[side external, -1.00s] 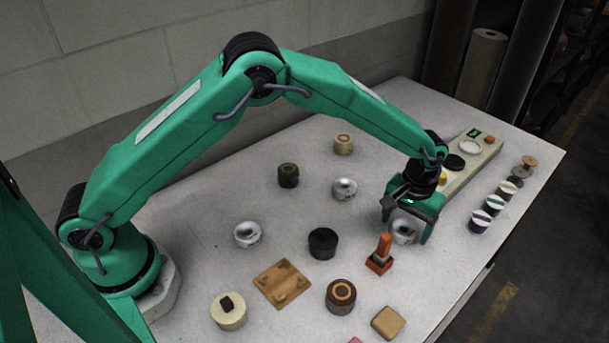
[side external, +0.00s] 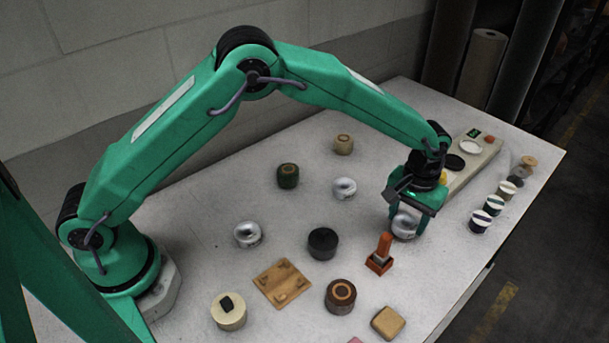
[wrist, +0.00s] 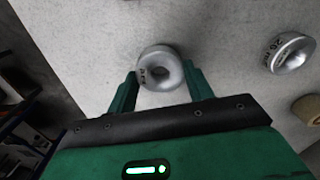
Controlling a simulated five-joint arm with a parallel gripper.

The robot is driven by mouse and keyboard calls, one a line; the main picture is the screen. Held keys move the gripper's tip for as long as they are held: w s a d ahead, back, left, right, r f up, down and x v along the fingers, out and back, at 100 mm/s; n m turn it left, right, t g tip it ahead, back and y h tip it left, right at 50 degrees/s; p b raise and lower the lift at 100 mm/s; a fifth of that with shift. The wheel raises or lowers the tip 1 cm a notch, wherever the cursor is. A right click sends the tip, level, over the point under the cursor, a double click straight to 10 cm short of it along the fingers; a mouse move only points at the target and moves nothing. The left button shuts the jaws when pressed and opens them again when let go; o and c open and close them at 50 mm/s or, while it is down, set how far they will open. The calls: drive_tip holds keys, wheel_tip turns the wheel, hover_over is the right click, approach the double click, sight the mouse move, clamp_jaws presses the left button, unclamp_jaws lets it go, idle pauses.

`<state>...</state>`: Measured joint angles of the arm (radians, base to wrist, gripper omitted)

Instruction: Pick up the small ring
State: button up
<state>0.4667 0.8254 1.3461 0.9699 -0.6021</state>
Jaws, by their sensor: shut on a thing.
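A silver, rounded ring (side external: 404,228) with a hollow in its top is between the fingers of my gripper (side external: 405,217), at the right of the side view. In the wrist view the ring (wrist: 160,52) has dark lettering on its side, and the two green fingers of my gripper (wrist: 160,72) flank it. My gripper is shut on this ring. I cannot tell whether its underside touches the table. Two similar silver rings stand on the table, one in the middle (side external: 344,188) and one farther left (side external: 247,235).
An orange stamp-like piece (side external: 380,257) stands close by, below left of the gripper. A beige console (side external: 480,160) lies behind it. Several white-topped spools (side external: 487,210) line the right edge. A black cylinder (side external: 322,243) and a wooden plate (side external: 282,284) are left.

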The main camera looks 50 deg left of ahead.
sight(403, 219)
wheel_tip(403, 219, up, 8)
drive_tip(key=shift+r, duration=0.1)
idle(0.4)
idle(0.4)
drive_tip(key=shift+a+r, duration=0.1)
drive_tip(key=shift+a, duration=0.4)
drive_tip(key=s+a+r+n, duration=0.2)
drive_tip(key=s+a+n, duration=0.55)
drive_tip(key=a, duration=0.45)
drive_tip(key=s+a+r+n, duration=0.1)
drive_tip(key=s+a+n, duration=0.6)
drive_tip(key=a, duration=0.6)
drive_tip(key=s+a+f+n, duration=0.2)
drive_tip(key=s+a+n, duration=0.2)
drive_tip(key=s, duration=0.8)
drive_tip(key=shift+s+a, duration=0.25)
drive_tip(key=shift+f, duration=0.1)
